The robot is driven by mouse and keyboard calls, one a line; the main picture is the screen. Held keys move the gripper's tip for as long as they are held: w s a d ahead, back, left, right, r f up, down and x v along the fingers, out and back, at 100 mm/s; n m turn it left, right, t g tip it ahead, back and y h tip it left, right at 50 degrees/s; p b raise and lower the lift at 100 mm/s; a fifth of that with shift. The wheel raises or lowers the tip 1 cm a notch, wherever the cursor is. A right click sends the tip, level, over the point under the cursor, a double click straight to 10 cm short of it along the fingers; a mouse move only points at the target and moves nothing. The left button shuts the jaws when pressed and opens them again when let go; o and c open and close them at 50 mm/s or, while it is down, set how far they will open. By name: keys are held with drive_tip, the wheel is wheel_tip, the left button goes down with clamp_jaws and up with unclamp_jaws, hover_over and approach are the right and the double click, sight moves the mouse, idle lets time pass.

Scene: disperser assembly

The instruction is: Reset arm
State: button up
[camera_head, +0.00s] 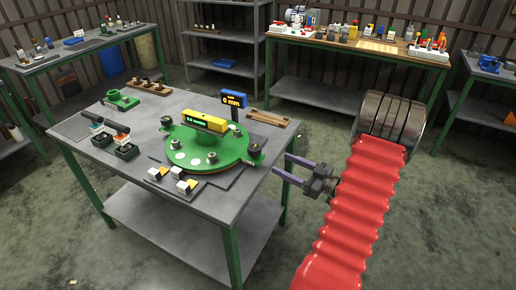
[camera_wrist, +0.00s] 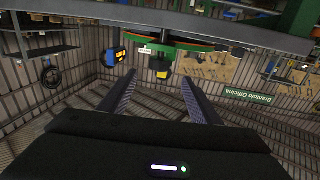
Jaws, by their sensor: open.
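My gripper (camera_head: 290,172) is open and empty in the head view. Its two purple fingers point left, at the right edge of the grey work table (camera_head: 222,205), in front of the table's right side. My red-sleeved arm is at the right of the picture. The round green disperser assembly (camera_head: 207,150) sits on the table, with a yellow level (camera_head: 204,121) lying across its top. In the wrist view my gripper (camera_wrist: 160,90) shows two spread fingers with nothing between them. The view is rolled over, with the green disc (camera_wrist: 185,43) along the top, beyond the fingertips.
A small display (camera_head: 234,100) stands behind the disc. A green bracket (camera_head: 119,99), black holders (camera_head: 125,151) and small blocks (camera_head: 186,186) are also on the table. Other benches (camera_head: 350,45) and a shelf (camera_head: 225,62) line the back. Open floor lies right of the table.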

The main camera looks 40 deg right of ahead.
drive_tip(key=s+d+f+m+g+h, duration=0.65)
drive_tip(key=d+f+g+h, duration=0.25)
drive_tip(key=d+f+g, duration=0.15)
drive_tip(key=s+a+r+n+y, duration=0.1)
drive_tip(key=a+r, duration=0.8)
drive_tip(key=a, duration=0.8)
drive_tip(key=s+a+r+n+g+y, duration=0.1)
drive_tip(key=a+r+y, duration=0.1)
drive_tip(key=a+r, duration=0.7)
drive_tip(key=s+a+r+n+y, duration=0.1)
drive_tip(key=a+r, duration=0.8)
drive_tip(key=a, duration=1.6)
drive_tip(key=shift+s+r+n+y, duration=0.15)
drive_tip(key=shift+r+n+y, duration=0.05)
drive_tip(key=shift+n+y, duration=0.4)
